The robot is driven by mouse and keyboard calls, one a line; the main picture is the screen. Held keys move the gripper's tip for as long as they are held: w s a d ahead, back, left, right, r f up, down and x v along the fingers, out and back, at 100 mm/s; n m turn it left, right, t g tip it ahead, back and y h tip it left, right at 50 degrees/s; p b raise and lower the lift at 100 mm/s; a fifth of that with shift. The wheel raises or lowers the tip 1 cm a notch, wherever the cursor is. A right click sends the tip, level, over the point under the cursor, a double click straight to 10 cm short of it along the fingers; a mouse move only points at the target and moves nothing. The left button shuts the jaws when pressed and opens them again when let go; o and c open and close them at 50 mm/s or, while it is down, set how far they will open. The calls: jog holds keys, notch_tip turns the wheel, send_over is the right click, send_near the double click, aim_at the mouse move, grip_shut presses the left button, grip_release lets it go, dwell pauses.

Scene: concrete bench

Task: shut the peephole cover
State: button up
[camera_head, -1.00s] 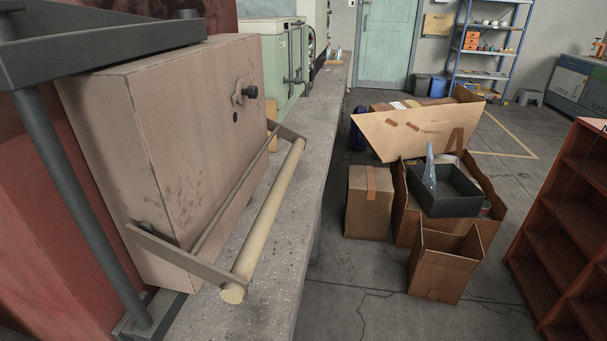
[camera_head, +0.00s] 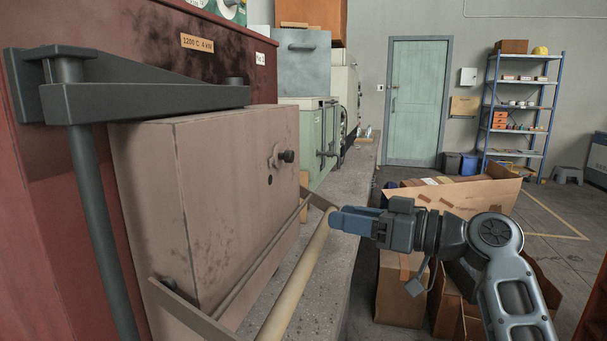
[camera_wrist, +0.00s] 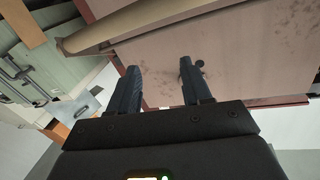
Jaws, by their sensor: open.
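The peephole cover (camera_head: 276,160) is a small lobed plate with a dark knob (camera_head: 288,156) on the tan furnace door (camera_head: 210,190). A dark hole (camera_head: 270,180) shows uncovered just below it, so the cover sits swung aside. My gripper (camera_head: 336,219) is to the right of the door, apart from the cover, and points left at about the long handle's height. In the wrist view my gripper (camera_wrist: 160,72) is open and empty, its two dark fingers apart. The knob (camera_wrist: 199,64) shows there beside the right finger's tip, which partly hides the cover.
A long pale handle bar (camera_head: 300,270) on brackets stands out from the door, close to my fingertips. A grey hinge arm (camera_head: 150,98) runs above the door. The concrete bench (camera_head: 347,215) extends behind. Cardboard boxes (camera_head: 402,290) stand on the floor at right.

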aim_at(293, 158)
notch_tip(293, 158, up, 10)
jog(key=n+g+y, duration=0.2)
jog(key=n+g, duration=0.1)
jog(key=n, duration=0.1)
jog(key=shift+f+x, duration=0.15)
jog(key=shift+x, duration=1.95)
jog(key=shift+f+x, duration=0.1)
jog(key=shift+x, duration=2.05)
grip_shut()
